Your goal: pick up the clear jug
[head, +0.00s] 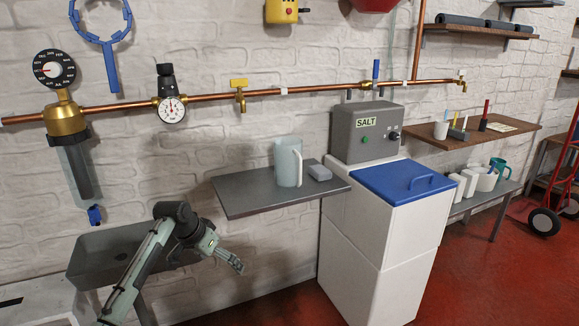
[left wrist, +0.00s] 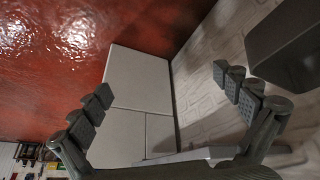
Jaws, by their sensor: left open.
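The clear jug (head: 288,163) stands upright on a grey wall shelf (head: 245,194) in the head view. It is pale and see-through, with a handle on its right side. My left gripper (head: 236,266) is below the shelf and to the left of the jug, well apart from it. In the left wrist view its fingers (left wrist: 170,95) are spread wide with nothing between them. I cannot make out the jug in the left wrist view. My right gripper is in neither view.
The white softener cabinet (head: 375,240) with a blue lid (head: 400,182) stands right of the shelf. A copper pipe (head: 320,88) runs along the wall above. A grey sink (head: 95,250) is at lower left.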

